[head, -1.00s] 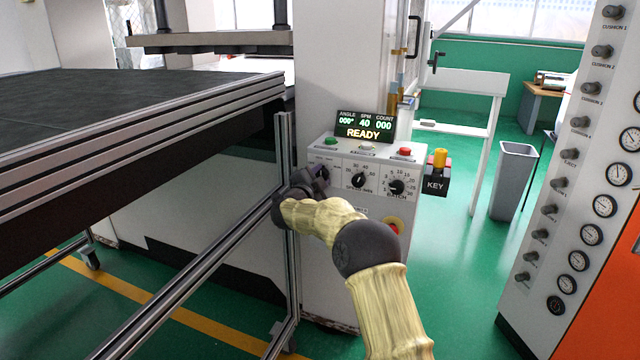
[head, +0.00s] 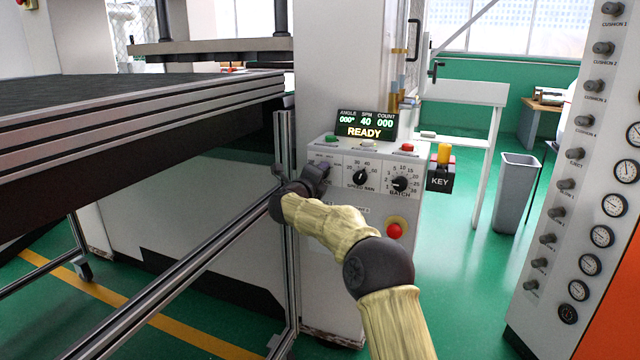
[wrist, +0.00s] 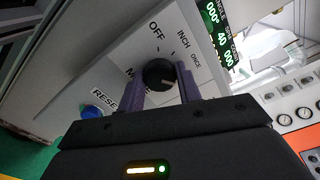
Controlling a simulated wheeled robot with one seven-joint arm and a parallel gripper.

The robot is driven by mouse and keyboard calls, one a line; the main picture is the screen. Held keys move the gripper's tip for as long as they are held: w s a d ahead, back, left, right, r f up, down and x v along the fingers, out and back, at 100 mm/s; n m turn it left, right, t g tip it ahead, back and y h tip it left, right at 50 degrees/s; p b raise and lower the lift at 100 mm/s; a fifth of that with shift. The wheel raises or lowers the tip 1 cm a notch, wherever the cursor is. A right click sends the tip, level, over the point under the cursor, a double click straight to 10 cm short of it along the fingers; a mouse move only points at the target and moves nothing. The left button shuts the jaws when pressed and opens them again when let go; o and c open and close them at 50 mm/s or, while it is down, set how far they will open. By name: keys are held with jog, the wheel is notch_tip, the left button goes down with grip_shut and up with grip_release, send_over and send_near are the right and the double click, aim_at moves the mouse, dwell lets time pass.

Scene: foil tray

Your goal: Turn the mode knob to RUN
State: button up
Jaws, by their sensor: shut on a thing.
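The black mode knob (wrist: 158,75) shows in the wrist view on a white panel, between my gripper's two purple fingers. My gripper (wrist: 162,88) is shut on it. The labels OFF, INCH and ONCE are readable around the knob; another label at lower left is mostly hidden by a finger. I see no RUN label. A pale mark on the knob faces right, roughly towards the ONCE side. In the head view my gripper (head: 320,172) is at the left end of the control panel (head: 345,152) and hides the knob.
A blue reset button (wrist: 91,111) is near the left finger. The panel also has a speed knob (head: 360,177), a batch knob (head: 400,184), a red stop button (head: 394,230) and a key switch (head: 441,170). The display (head: 365,124) reads READY. A metal frame post (head: 284,140) stands close left.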

jog(key=shift+f+m+b, duration=0.25)
jog(key=shift+m+b, duration=0.3)
jog(key=shift+m, duration=0.35)
jog(key=o, duration=1)
jog(key=shift+r, duration=0.15)
jog(key=v, duration=1.7)
jog(key=shift+s+p, duration=0.25)
jog(key=shift+p, duration=0.1)
